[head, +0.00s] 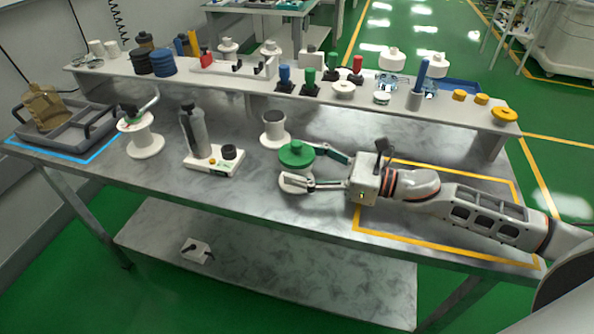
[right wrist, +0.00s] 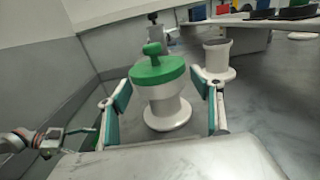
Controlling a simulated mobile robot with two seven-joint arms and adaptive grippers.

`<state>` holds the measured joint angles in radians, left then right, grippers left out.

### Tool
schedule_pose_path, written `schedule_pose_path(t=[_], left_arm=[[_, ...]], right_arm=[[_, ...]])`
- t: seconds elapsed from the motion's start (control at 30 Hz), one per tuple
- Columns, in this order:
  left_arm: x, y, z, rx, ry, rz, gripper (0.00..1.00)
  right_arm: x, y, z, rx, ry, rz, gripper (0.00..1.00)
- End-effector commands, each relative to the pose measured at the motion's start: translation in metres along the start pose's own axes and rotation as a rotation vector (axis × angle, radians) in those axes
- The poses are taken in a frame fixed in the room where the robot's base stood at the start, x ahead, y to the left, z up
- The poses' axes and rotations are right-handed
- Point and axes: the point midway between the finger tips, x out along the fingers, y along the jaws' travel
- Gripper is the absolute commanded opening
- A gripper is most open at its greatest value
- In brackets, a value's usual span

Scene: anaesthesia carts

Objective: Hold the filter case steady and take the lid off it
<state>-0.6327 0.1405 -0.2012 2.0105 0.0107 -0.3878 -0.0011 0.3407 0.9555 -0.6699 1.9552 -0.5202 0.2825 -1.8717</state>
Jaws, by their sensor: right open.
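The filter case (head: 293,184) is a white pedestal-shaped body with a wide round foot, standing upright on the metal bench. Its round green lid (head: 296,153) sits on top. In the right wrist view the lid (right wrist: 158,71) shows a green knob, and the white case body (right wrist: 160,103) narrows below it. My right gripper (head: 298,166) reaches in from the right, low over the bench, with its fingers spread on both sides of the case. In the right wrist view the gripper (right wrist: 165,100) is open, with visible gaps beside the case.
A white pedestal with a dark top (head: 274,128) stands close behind the case. A grey bottle on a white base (head: 213,164) and a white spool with a lever (head: 145,142) stand left. A raised shelf (head: 240,88) with many parts runs along the back. The yellow-outlined area lies under my right arm.

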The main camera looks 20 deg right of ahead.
Motion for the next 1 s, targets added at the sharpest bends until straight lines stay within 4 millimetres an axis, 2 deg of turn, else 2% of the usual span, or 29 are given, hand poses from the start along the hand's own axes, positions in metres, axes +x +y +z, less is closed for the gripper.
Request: schedule_pose_path(t=[0.13, 0.4, 0.43, 0.5, 0.6, 0.67, 0.7, 1.0], left_arm=[[-0.0015, 0.0005, -0.0024, -0.003, 0.002, 0.001, 0.73], [-0.0015, 0.0020, 0.0004, -0.004, -0.003, 0.004, 0.73], [-0.0015, 0.0020, 0.0005, -0.004, -0.003, 0.004, 0.73], [-0.0015, 0.0020, 0.0006, -0.004, -0.003, 0.004, 0.73], [-0.0015, 0.0020, 0.0006, -0.004, -0.003, 0.004, 0.73], [-0.0015, 0.0020, 0.0006, -0.004, -0.003, 0.004, 0.73], [-0.0014, 0.0020, 0.0006, -0.003, -0.003, 0.004, 0.73], [-0.0019, 0.0013, -0.0011, -0.003, -0.001, 0.003, 0.73]], right_arm=[[0.0122, 0.0001, 0.0009, -0.001, -0.001, 0.001, 0.66], [0.0143, 0.0003, -0.0012, 0.000, 0.001, 0.000, 0.66], [0.0143, 0.0003, -0.0012, 0.000, 0.001, 0.000, 0.63], [0.0142, 0.0003, -0.0011, 0.000, 0.001, 0.000, 0.45], [0.0141, 0.0003, -0.0011, 0.000, 0.001, 0.000, 0.24], [0.0141, 0.0003, -0.0011, 0.000, 0.001, 0.000, 0.24], [0.0142, 0.0003, -0.0005, 0.000, 0.001, 0.001, 0.20], [0.0141, 0.0002, 0.0042, -0.002, 0.000, 0.001, 0.20]])
